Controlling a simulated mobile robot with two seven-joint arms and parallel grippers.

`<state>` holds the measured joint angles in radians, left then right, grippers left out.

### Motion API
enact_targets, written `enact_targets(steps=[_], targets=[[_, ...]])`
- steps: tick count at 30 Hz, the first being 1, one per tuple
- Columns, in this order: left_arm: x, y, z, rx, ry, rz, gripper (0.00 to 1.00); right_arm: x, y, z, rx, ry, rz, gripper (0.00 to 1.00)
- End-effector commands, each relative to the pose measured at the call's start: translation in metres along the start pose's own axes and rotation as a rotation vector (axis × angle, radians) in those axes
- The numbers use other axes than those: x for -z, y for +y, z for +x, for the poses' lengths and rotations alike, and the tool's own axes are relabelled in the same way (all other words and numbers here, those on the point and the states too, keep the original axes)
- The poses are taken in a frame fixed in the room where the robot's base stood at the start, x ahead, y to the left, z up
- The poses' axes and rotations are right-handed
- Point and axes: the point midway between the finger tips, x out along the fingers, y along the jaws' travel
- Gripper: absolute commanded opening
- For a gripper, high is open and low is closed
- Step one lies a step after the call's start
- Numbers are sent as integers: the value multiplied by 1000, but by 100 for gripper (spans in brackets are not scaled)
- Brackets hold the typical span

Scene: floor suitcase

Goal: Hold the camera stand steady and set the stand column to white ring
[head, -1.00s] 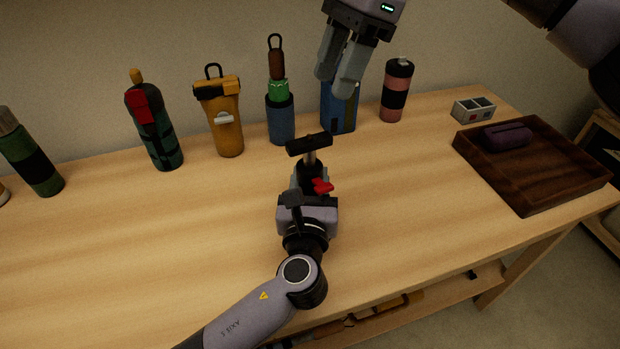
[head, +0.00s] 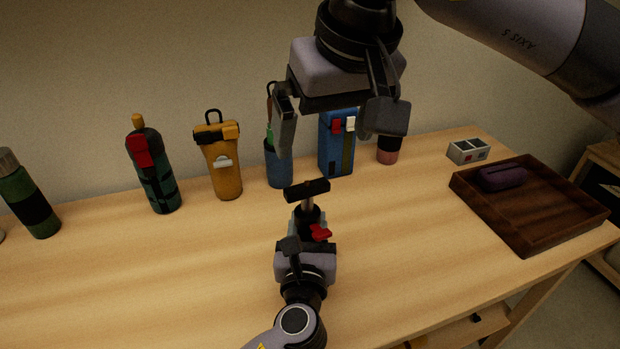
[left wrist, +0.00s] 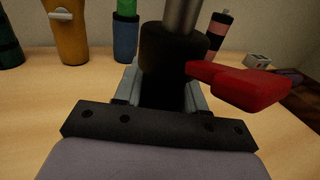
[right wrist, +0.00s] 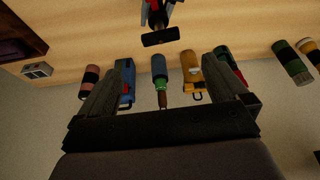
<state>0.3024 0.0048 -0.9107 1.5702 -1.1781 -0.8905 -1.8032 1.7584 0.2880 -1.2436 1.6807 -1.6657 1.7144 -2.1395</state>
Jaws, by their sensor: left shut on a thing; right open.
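The camera stand shows its black T-shaped top (head: 307,190) on a metal column (head: 307,204), with a red clamp lever (head: 320,233) at the collar. My left gripper (head: 307,232) is shut on the stand's dark collar; in the left wrist view the collar (left wrist: 172,52) sits between its fingers, below the bare column, with the red lever (left wrist: 238,85) to the right. My right gripper (head: 335,125) is open and empty, in the air above and behind the stand top. The right wrist view also shows the stand top (right wrist: 160,37). No white ring is visible on the column.
Along the back stand a green bottle (head: 152,170), a yellow bottle (head: 222,165), a blue cup (head: 279,165), a blue case (head: 336,158) and a pink-black bottle (head: 388,152). A dark wooden tray (head: 530,225) with a purple case (head: 502,177) lies right. The table's left front is clear.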

Motion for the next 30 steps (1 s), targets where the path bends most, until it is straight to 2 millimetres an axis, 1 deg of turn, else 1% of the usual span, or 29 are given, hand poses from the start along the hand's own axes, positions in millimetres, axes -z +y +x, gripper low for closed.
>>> enact_targets(steps=[2,5,8,15,18,21,25,30], targets=[[0,0,0,1,0,0,0,-1,-1,1,-2,10,-31,100],[0,0,0,1,0,0,0,-1,-1,10,-3,12,-42,100],[0,0,0,1,0,0,0,-2,-1,26,-2,10,-41,100],[0,0,0,1,0,0,0,-1,-1,75,-2,8,-38,100],[0,0,0,1,0,0,0,-1,-1,92,-2,9,-38,100],[0,0,0,1,0,0,0,0,-1,105,-2,11,-37,100],[0,0,0,0,0,0,0,0,-1,115,-2,12,-37,100],[0,0,0,0,0,0,0,0,-1,119,-2,13,-37,100]])
